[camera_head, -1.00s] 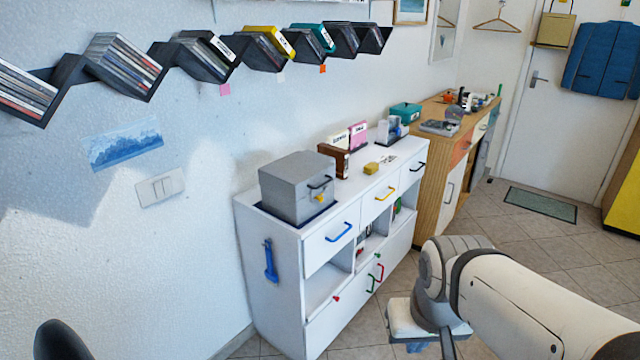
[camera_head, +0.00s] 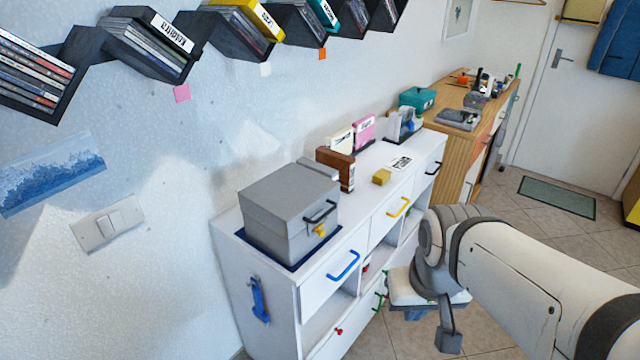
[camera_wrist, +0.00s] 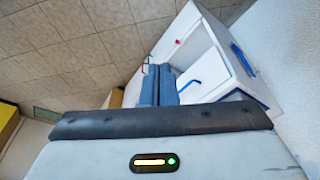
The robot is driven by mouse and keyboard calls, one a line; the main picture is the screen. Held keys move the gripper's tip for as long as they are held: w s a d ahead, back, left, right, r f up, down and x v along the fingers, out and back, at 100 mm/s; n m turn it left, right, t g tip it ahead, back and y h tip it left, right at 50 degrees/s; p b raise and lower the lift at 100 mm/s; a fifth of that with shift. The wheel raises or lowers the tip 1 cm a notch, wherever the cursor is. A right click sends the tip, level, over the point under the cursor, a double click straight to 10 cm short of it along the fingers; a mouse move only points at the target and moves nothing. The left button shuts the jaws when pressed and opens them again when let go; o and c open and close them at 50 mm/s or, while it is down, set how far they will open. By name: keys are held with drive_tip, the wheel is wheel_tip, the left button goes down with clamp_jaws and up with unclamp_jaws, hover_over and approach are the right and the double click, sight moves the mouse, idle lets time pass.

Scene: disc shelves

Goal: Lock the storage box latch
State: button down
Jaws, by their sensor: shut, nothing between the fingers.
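The grey storage box (camera_head: 275,205) stands on a dark blue mat on the near end of the white cabinet. Its lid looks down. A small yellow latch (camera_head: 319,230) shows on its front, below a dark handle (camera_head: 320,211); its exact setting is too small to tell. My gripper (camera_wrist: 159,84) shows in the wrist view with its two blue fingers side by side, shut and empty. In the head view my arm is at the lower right, in front of the cabinet and apart from the box.
The white cabinet (camera_head: 232,262) has a blue drawer handle (camera_head: 343,266) and a yellow one (camera_head: 399,207). A yellow block (camera_head: 381,177) and a brown holder (camera_head: 336,168) stand behind the box. Disc shelves (camera_head: 195,45) hang above.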

drive_tip(key=shift+s, duration=0.15)
drive_tip(key=w+d+f+n+t+h+b, duration=0.1)
drive_tip(key=w+d+f+n+t+b, duration=0.2)
drive_tip(key=w, duration=0.5)
drive_tip(key=w+d+n+t+b, duration=0.1)
drive_tip(key=w+n+t+b, duration=0.2)
drive_tip(key=w+t, duration=0.3)
drive_tip(key=w+a+n+y+b, duration=0.1)
drive_tip(key=a+n+y+b, duration=0.1)
drive_tip(key=a+n+y, duration=0.3)
drive_tip(key=w+a+f+n+y+b, duration=0.1)
drive_tip(key=a+n+y+b, duration=0.1)
drive_tip(key=a+n+y, duration=0.4)
drive_tip(key=shift+w+a+b, duration=0.3)
drive_tip(key=shift+a, duration=0.9)
drive_tip(key=p+x, duration=0.1)
drive_tip(key=p, duration=0.2)
drive_tip(key=p+x, duration=0.2)
drive_tip(key=p, duration=0.1)
drive_tip(key=p+x, duration=0.2)
drive_tip(key=p, duration=0.1)
drive_tip(key=shift+r+p, duration=0.3)
drive_tip(key=shift+r, duration=0.1)
